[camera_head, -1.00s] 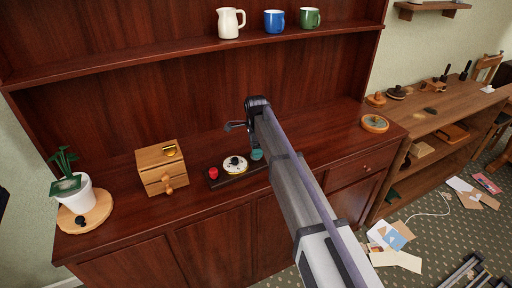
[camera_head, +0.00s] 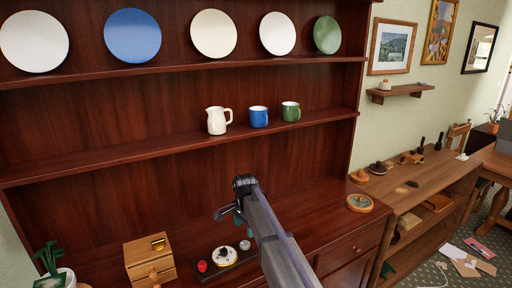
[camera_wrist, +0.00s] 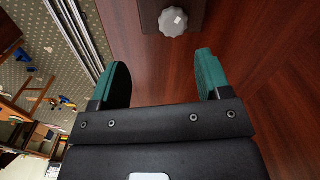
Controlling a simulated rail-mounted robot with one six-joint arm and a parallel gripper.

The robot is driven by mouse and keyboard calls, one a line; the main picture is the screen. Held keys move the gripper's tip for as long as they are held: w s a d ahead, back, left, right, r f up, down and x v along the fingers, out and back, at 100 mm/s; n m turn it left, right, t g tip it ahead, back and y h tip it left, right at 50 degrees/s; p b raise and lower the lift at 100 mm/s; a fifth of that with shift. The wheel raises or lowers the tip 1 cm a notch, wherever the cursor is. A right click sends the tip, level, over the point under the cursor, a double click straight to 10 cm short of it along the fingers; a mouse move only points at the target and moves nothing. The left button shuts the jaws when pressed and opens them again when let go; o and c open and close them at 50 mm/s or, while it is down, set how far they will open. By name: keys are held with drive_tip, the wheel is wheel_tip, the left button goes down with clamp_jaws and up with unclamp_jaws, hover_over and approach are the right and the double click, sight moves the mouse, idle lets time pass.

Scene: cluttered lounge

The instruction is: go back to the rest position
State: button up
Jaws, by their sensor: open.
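My gripper (camera_wrist: 163,82) is open in the wrist view, with its two green fingers apart and nothing between them. In the head view my gripper (camera_head: 228,214) hangs at the end of my arm, in front of the dresser and above its counter (camera_head: 330,212). A dark board with a grey knob (camera_wrist: 173,22) lies beyond the fingertips in the wrist view, apart from them. In the head view this grey knob (camera_head: 245,244) sits beside a white round dial (camera_head: 225,256) and a red knob (camera_head: 202,266).
A small wooden drawer box (camera_head: 150,262) and a potted plant (camera_head: 48,262) stand to the left. A cream jug (camera_head: 218,120), blue mug (camera_head: 259,117) and green mug (camera_head: 290,111) stand on the shelf. A round wooden dish (camera_head: 360,203) lies on the counter at right.

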drive_tip(key=s+d+n, duration=0.5)
drive_tip(key=s+d, duration=0.6)
drive_tip(key=s, duration=0.3)
drive_tip(key=s+d+n, duration=0.4)
drive_tip(key=s+d, duration=0.6)
drive_tip(key=s, duration=0.5)
drive_tip(key=shift+s+d+n, duration=0.15)
drive_tip(key=shift+d+n, duration=0.2)
drive_tip(key=shift+n, duration=0.05)
